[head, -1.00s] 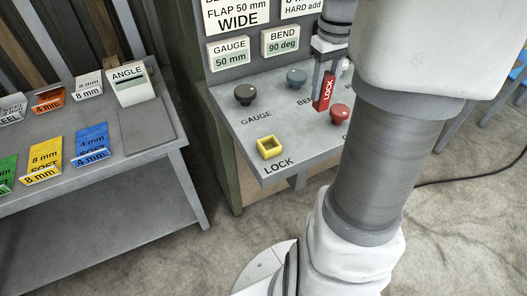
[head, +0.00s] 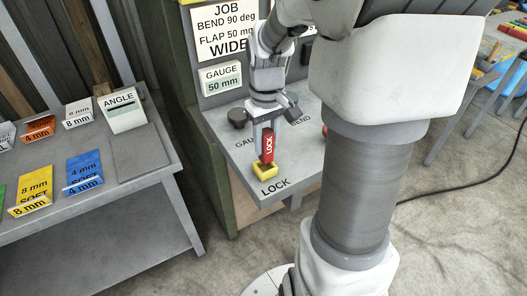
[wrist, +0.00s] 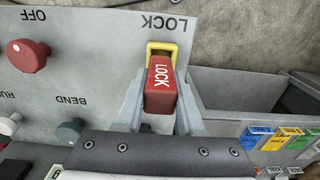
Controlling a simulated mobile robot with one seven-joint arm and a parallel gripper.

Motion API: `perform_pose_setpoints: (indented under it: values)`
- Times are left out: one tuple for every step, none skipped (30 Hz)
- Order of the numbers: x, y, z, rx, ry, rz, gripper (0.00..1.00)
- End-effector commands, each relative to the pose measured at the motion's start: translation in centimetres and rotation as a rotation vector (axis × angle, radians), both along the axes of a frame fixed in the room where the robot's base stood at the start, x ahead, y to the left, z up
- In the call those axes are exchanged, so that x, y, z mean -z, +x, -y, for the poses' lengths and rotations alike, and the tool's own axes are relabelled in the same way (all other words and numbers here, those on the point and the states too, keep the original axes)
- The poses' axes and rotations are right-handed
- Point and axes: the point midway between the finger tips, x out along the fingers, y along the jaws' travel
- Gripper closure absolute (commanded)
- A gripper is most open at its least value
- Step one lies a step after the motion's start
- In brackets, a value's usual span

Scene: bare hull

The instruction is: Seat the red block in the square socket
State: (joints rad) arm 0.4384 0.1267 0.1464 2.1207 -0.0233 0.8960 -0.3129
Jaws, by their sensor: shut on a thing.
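The red block (head: 268,146), marked LOCK, is upright between the fingers of my gripper (head: 265,149). The yellow square socket (head: 264,173) is on the grey panel beside the LOCK label, directly below the block. In the wrist view the block (wrist: 161,96) shows between both fingers of my gripper (wrist: 160,88), with its far end over the opening of the yellow socket (wrist: 164,46). Part of the socket's rim and opening still shows past the block. I cannot tell whether the block's lower end is just above the socket or slightly inside it.
The grey control panel (head: 228,158) carries a dark knob (head: 238,118) and, in the wrist view, a red knob (wrist: 28,54) and a teal knob (wrist: 70,131). A grey bench (head: 150,185) with coloured cards stands to the left, apart from the panel.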

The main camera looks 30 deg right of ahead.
Motion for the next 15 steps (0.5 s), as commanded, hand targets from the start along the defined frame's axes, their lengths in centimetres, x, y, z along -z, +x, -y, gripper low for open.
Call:
perform_pose_setpoints:
  values:
    - [0.2,0.0,-0.2,-0.001,0.000,-0.001,1.00]
    - [0.5,0.0,-0.3,-0.001,0.000,-0.002,1.00]
    - [0.9,0.0,-0.3,0.000,0.000,-0.002,1.00]
    - [1.4,0.0,-0.3,0.000,0.001,-0.003,1.00]
    - [1.9,0.0,-0.3,0.000,0.001,-0.003,1.00]
    - [2.6,0.0,-0.3,0.000,0.002,-0.004,1.00]
    - [3.0,0.0,-0.2,0.000,0.001,-0.003,1.00]
    - [3.4,0.0,-0.2,0.001,0.001,-0.003,1.00]
    - [3.8,0.0,-0.2,0.001,0.001,-0.003,1.00]
    - [3.9,0.0,-0.2,0.001,0.001,-0.001,1.00]
    - [4.1,0.1,-0.2,0.001,0.000,0.000,1.00]
    - [4.1,0.1,-0.2,0.001,0.000,0.001,1.00]
    - [4.2,0.1,-0.2,0.001,0.000,0.001,1.00]
    - [4.1,0.1,-0.2,0.001,0.000,0.001,1.00]
    - [4.1,0.1,-0.2,0.001,-0.001,0.001,1.00]
